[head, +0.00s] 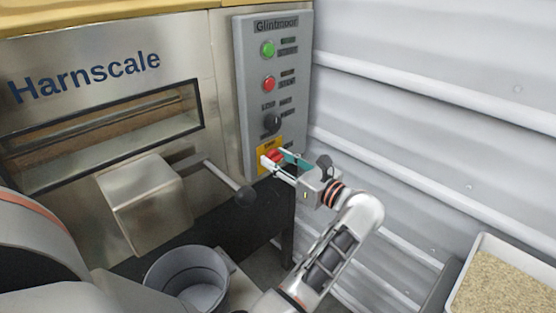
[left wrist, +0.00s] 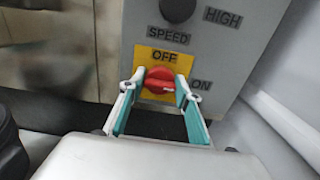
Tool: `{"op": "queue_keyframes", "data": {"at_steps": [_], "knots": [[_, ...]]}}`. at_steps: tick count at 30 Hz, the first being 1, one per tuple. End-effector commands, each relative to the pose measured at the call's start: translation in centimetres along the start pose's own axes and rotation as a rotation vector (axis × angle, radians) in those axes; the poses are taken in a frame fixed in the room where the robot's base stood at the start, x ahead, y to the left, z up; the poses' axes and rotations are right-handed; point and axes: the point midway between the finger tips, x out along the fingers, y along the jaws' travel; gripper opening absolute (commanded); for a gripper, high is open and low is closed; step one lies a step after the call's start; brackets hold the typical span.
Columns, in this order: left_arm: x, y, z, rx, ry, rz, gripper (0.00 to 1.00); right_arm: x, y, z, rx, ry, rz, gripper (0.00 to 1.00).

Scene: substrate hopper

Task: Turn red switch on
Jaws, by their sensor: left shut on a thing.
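The red switch (head: 273,157) is a rotary knob on a yellow plate at the bottom of the grey control panel (head: 246,120). In the left wrist view the red switch (left wrist: 159,79) sits below the word OFF, with ON at its lower right. A pale mark on its lower part points to the right, roughly toward the ON side. My left gripper (head: 273,161) is at the switch, its two teal-and-white fingers on either side of it and shut on it. In the left wrist view the fingers of my left gripper (left wrist: 156,90) flank the knob. My right gripper is out of view.
Above the switch are a black speed knob (head: 272,123), a red button (head: 269,84) and a green button (head: 267,49). A grey bucket (head: 187,273) stands below. A grain bin (head: 478,247) is at right.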

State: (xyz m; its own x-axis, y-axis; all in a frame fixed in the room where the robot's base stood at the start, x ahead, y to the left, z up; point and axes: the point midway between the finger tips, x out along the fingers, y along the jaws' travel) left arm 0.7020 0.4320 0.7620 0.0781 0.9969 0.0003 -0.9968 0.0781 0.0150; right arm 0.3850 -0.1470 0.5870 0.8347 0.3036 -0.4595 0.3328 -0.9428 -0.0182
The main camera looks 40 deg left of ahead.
Motion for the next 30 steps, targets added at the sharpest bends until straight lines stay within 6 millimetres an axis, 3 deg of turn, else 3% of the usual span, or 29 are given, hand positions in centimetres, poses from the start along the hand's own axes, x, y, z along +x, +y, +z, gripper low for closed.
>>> {"op": "queue_keyframes", "data": {"at_steps": [1, 3, 16, 30], "knots": [[-0.1, 0.0, -0.2, 0.004, 0.002, 0.0, 0.38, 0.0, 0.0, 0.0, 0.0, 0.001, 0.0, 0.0], [-0.1, 0.0, -0.2, 0.004, 0.002, -0.001, 0.5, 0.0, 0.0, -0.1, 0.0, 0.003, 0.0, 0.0], [-0.7, 0.0, -0.1, 0.001, 0.002, -0.002, 0.5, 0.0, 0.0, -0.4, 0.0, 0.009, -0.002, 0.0], [-7.0, 0.1, -0.5, 0.007, 0.01, 0.0, 0.5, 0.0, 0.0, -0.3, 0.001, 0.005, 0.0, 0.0]]}}
